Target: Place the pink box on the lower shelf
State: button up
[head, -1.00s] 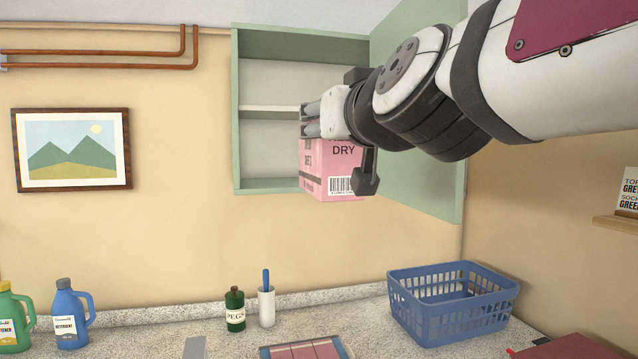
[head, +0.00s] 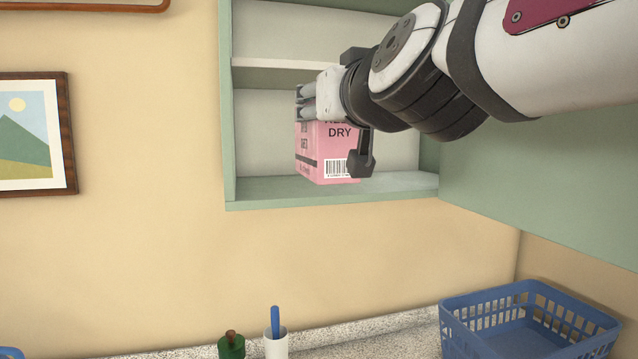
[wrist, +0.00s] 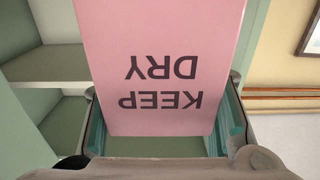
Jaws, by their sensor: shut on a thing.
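The pink box (head: 325,158), marked "DRY" with a barcode, is held in my gripper (head: 312,108) in the head view. In the wrist view the pink box (wrist: 165,70) fills the middle, between the two fingers of my gripper (wrist: 165,130), with "KEEP DRY" upside down. The box appears in front of the open green cabinet, level with the lower compartment. The lower shelf (head: 395,184) is the cabinet floor and looks bare where it shows. I cannot tell whether the box is inside the cabinet. My arm hides part of the cabinet's right side.
A middle shelf board (head: 268,62) lies above the lower compartment. The open green door (head: 560,175) stands to the right of the cabinet. A blue basket (head: 530,315) and a white cup (head: 276,345) are on the counter below. A framed picture (head: 35,135) hangs at left.

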jog(key=w+a+f, duration=0.2)
jog(key=w, duration=0.6)
jog(key=w+a+f, duration=0.1)
jog(key=w+f, duration=0.2)
jog(key=w, duration=0.4)
jog(key=shift+w+a+b, duration=0.3)
jog(key=shift+w+a, duration=0.05)
jog(key=shift+w, duration=0.05)
jog(key=shift+f, duration=0.1)
jog(key=o, duration=1.4)
jog(key=shift+c, duration=0.2)
jog(key=shift+o, duration=0.6)
